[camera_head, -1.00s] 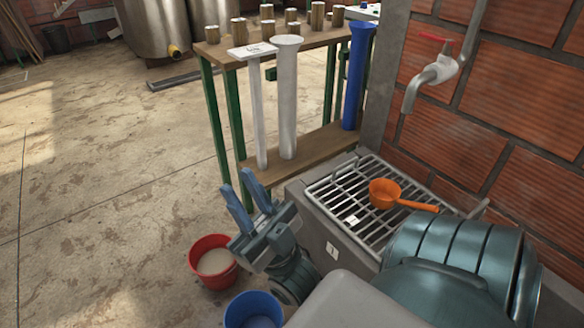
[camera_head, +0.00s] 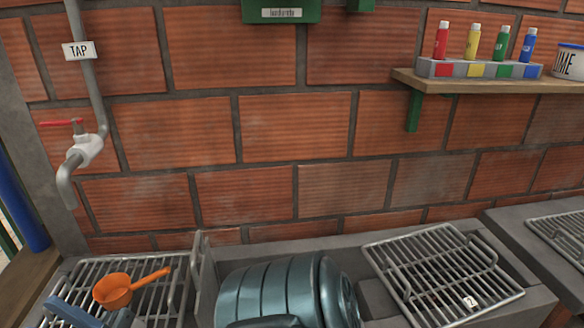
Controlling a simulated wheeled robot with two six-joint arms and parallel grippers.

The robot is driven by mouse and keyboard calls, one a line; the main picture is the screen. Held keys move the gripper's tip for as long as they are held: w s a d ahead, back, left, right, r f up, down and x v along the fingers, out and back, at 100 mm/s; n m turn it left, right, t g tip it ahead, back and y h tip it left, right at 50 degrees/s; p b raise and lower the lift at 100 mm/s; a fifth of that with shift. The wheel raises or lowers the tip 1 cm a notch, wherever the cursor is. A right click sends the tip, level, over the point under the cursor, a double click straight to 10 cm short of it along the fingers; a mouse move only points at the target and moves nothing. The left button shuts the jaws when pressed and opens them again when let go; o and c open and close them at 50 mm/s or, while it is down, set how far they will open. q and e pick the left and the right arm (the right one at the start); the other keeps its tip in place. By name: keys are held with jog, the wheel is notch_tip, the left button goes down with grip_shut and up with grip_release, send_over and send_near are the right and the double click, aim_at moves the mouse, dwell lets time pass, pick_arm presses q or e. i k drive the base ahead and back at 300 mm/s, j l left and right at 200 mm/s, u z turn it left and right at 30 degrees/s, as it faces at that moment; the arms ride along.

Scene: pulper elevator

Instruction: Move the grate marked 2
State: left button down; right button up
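The grate marked 2 (camera_head: 428,262) is a wire rack at the lower right in the head view. It lies on the grey counter, with a small white "2" tag (camera_head: 470,302) near its front right corner. Raised wire handles stand at its ends. My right gripper is out of view.
Another grate (camera_head: 160,300) at the left carries an orange ladle (camera_head: 115,290). A further grate (camera_head: 565,228) is at the right edge. A tap (camera_head: 85,152) and shelf (camera_head: 470,80) are on the brick wall.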

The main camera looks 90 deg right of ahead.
aim_at(470, 301)
jog(key=z, duration=3.9)
